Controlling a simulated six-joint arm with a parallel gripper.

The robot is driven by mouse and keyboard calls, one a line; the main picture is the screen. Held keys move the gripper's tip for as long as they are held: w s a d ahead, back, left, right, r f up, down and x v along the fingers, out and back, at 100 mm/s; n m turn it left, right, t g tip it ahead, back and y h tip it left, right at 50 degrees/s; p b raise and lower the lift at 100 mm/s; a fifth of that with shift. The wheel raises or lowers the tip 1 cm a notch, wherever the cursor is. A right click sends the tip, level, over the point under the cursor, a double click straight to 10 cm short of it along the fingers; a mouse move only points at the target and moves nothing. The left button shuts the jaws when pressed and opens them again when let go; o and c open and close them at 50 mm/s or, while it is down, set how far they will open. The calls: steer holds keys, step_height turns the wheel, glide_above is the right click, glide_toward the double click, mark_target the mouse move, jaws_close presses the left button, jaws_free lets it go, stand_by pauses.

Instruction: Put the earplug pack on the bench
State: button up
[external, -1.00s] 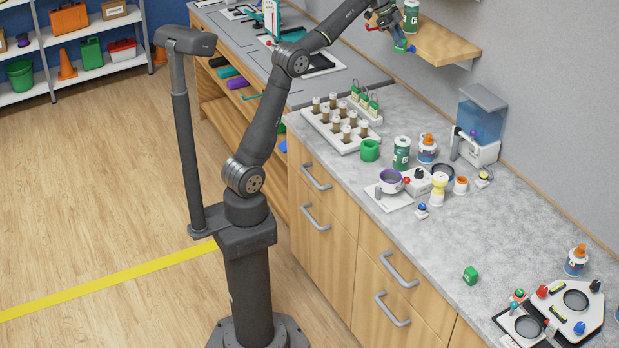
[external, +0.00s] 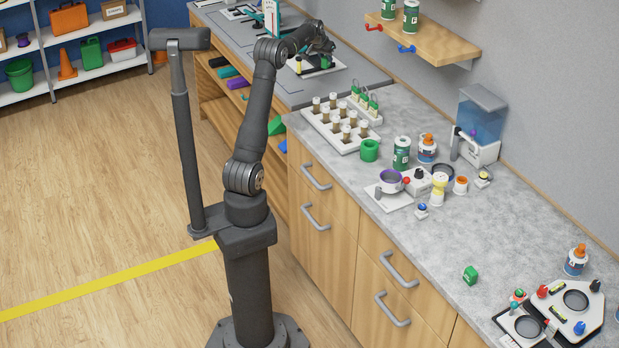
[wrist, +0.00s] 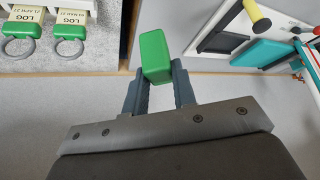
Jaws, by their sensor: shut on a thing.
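My gripper (external: 324,50) is over the far grey part of the worktop, left of the wall shelf. It is shut on a small green block-shaped pack, which looks like the earplug pack (external: 326,62). In the wrist view the pack (wrist: 155,56) sits between the two fingertips (wrist: 157,78) and sticks out past them. The grey speckled bench (external: 430,240) runs from the middle to the lower right. A similar green pack (external: 470,275) lies on its open front part.
A white rack of vials (external: 340,125), a green cup (external: 369,150), jars and a blue-tanked dispenser (external: 482,120) crowd the bench's far half. A wooden shelf (external: 440,45) juts from the wall with jars and hooks. Trays with knobs (external: 575,310) stand at lower right. Bench space between is clear.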

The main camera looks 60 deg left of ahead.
steer(key=s+a+f+n+y, duration=0.1)
steer(key=s+a+f+n, duration=0.2)
steer(key=a+f, duration=0.25)
steer(key=g, duration=0.1)
glide_above(294, 87)
step_height(294, 87, down, 6)
steer(key=shift+f, duration=2.1)
steer(key=o, duration=1)
steer(key=shift+f, duration=0.15)
steer(key=shift+c, duration=0.2)
steer(key=shift+s+r, duration=0.1)
steer(key=shift+r, duration=0.35)
steer(key=v, duration=1.1)
steer(key=shift+d, duration=0.25)
